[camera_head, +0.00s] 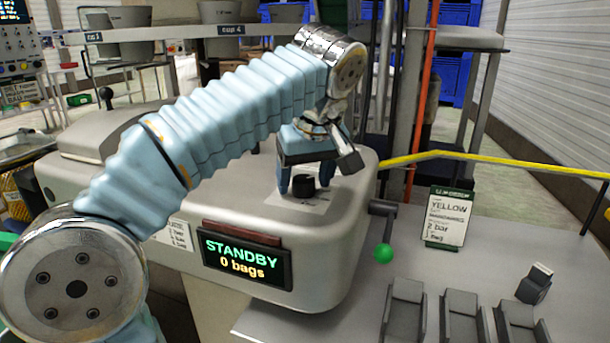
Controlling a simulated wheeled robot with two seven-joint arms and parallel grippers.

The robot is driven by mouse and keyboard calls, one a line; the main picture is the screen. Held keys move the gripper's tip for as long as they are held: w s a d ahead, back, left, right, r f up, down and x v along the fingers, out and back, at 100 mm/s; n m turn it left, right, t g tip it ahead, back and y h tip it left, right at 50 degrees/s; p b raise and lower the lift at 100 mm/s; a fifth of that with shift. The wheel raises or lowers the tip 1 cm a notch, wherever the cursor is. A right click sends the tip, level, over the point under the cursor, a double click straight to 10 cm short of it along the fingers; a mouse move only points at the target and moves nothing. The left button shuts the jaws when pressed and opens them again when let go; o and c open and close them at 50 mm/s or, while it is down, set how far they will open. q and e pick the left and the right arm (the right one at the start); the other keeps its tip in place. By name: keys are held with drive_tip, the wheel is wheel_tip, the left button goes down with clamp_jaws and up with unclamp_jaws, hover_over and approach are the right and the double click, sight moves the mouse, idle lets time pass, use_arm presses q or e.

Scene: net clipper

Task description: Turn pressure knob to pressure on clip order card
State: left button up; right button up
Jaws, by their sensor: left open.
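The black pressure knob (303,185) stands on a light plate on top of the grey clipper machine (365,205). My left gripper (304,182) points down with its blue fingers apart, one on each side of the knob; I cannot tell whether they touch it. The clip order card (448,216) stands upright on the table at the right, with YELLOW and 2 bar legible on it. The display (243,259) on the machine's front reads STANDBY, 0 bags. The knob's scale is too small to read. My right gripper is not in view.
A lever with a green ball (383,253) sticks out at the machine's right. Several grey holders (462,318) and a small dark block (534,284) are on the table (330,325). A yellow rail (490,160) runs behind.

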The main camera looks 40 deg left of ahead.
sight(306, 179)
use_arm(q)
drive_tip(key=v, duration=0.4)
drive_tip(key=shift+d+r, duration=0.1)
drive_tip(key=shift+r, duration=0.2)
drive_tip(key=s+d, duration=0.6)
drive_tip(key=d, duration=0.4)
drive_tip(key=shift+s+r, duration=0.15)
drive_tip(key=shift+s, duration=0.2)
